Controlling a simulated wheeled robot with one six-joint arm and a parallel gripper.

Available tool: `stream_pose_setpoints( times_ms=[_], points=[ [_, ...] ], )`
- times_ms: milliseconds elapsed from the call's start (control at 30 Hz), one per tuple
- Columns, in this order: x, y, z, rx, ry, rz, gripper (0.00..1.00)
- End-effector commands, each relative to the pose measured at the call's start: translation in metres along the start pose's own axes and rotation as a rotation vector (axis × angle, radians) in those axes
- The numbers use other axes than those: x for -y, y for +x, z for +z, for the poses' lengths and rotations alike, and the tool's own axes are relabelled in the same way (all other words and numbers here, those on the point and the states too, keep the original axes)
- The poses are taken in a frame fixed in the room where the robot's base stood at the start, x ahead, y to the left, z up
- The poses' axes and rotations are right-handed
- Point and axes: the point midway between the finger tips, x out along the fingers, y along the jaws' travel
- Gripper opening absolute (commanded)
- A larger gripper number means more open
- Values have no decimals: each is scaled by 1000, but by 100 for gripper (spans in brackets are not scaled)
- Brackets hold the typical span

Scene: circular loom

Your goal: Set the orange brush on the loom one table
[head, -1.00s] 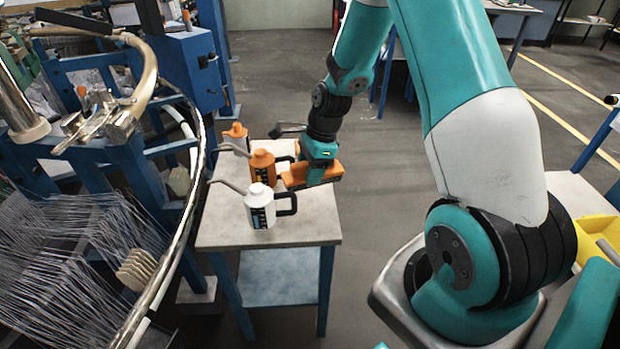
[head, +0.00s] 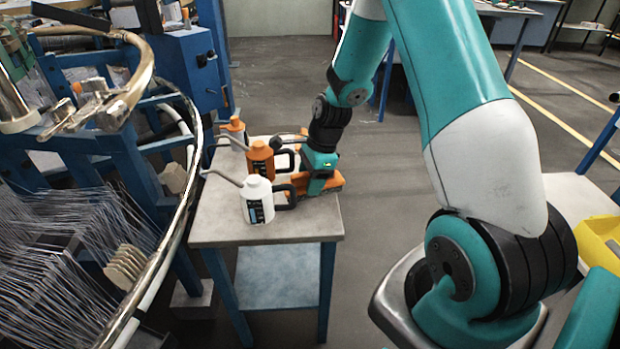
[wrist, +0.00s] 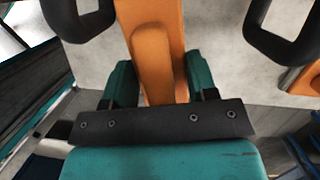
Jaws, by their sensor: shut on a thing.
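My gripper (head: 316,188) is shut on the orange brush (head: 331,182), low at the right side of the small table (head: 300,226) beside the loom. In the wrist view the brush (wrist: 158,50) runs away from me between the two teal fingers. The brush is at or just above the tabletop; I cannot tell whether it touches. The gripper hides part of the brush in the head view.
A white oil can (head: 257,203), an orange oil can (head: 260,160) and a grey can with an orange top (head: 235,131) stand close left of my gripper, black handles towards it. The loom's curved rail (head: 190,170) is left. The tabletop's front right is bare.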

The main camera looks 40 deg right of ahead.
Motion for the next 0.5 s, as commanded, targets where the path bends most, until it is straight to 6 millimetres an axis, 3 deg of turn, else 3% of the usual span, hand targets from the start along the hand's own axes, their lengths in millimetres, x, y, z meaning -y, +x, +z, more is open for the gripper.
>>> stream_pose_setpoints(
  times_ms=[500],
  points=[
    [0,7,-2,0,0,0,24]
  ],
)
